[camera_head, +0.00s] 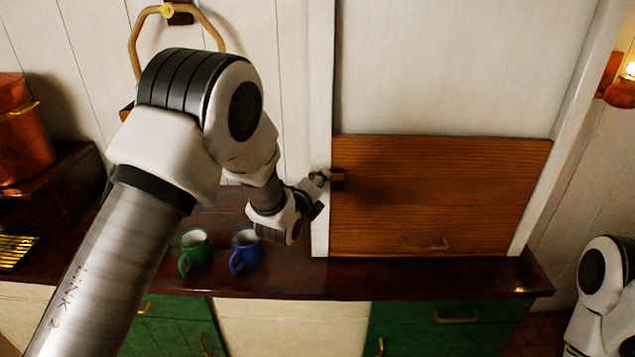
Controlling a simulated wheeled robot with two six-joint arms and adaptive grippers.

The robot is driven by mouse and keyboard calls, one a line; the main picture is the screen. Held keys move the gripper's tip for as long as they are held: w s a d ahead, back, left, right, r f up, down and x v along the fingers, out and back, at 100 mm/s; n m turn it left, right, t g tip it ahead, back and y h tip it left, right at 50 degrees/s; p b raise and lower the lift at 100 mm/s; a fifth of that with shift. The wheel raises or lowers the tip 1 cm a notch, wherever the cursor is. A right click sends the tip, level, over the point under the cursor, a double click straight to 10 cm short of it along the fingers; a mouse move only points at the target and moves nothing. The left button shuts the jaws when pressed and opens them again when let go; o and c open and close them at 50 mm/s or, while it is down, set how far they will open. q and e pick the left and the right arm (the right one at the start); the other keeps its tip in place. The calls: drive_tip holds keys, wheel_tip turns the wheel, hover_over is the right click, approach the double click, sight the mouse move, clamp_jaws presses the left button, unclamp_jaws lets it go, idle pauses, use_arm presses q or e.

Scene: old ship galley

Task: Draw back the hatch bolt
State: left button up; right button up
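The hatch (440,200) is a brown wooden panel with a brass handle low on its front, set in a white frame. A small dark fitting (338,181), which looks like part of the bolt, sits at the hatch's upper left edge. My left gripper (319,180) is at the left side of this fitting, at the white post. Its fingers are small and partly hidden by my wrist, so I cannot tell whether they are open or closed on the bolt. Only a part of my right arm shows at the right edge; its gripper is out of view.
A green mug (195,250) and a blue mug (245,250) stand on the dark counter (400,275) below my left wrist. A copper pot (22,140) stands at the far left. A lit lamp (622,88) is on the right wall. The counter before the hatch is clear.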

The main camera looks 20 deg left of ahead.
use_arm(q)
drive_tip(key=shift+s, duration=0.15)
clamp_jaws()
